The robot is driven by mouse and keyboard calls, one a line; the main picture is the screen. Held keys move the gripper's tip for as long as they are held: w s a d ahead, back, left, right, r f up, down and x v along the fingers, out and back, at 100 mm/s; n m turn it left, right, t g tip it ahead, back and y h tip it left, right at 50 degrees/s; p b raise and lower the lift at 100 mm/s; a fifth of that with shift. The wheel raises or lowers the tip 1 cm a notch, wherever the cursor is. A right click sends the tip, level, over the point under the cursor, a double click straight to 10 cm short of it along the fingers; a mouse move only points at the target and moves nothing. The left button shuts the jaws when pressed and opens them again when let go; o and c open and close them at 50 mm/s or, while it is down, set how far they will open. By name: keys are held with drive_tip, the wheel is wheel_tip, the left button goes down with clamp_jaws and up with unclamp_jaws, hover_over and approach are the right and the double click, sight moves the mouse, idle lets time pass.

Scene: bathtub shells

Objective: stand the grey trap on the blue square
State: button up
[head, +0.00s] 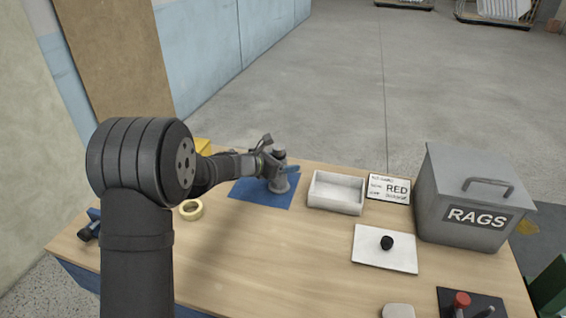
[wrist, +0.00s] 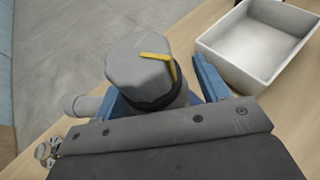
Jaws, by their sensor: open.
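The grey trap (head: 281,184) is upright over the right part of the blue square (head: 262,198) in the head view. Its base appears to rest on the square, though my gripper hides part of it. In the wrist view the trap (wrist: 138,62) shows a faceted grey cap with a yellow mark, a dark collar and a side pipe stub at left. My gripper (head: 277,166) is around the trap, with one blue finger on each side (wrist: 160,95). The jaws are open; I cannot tell whether a finger touches the trap.
A white open tray (head: 337,205) stands just right of the square. Farther right are a RED sign card (head: 388,188), a white plate with a black knob (head: 384,262) and a grey RAGS bin (head: 472,225). A tape roll (head: 191,209) lies left.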

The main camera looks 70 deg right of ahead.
sight(283, 152)
drive_tip(key=v, duration=1.2)
drive_tip(key=x, duration=1.2)
drive_tip(key=shift+s+d+f, duration=0.1)
drive_tip(key=shift+d+f, duration=0.05)
drive_tip(key=r, duration=0.3)
drive_tip(key=shift+a, duration=0.2)
drive_tip(key=shift+r, duration=0.6)
drive_tip(key=shift+f, duration=0.1)
drive_tip(key=f, duration=0.2)
drive_tip(key=w+f, duration=0.1)
drive_tip(key=shift+a+f, duration=0.15)
drive_tip(key=shift+a, duration=0.15)
drive_tip(key=v, duration=0.9)
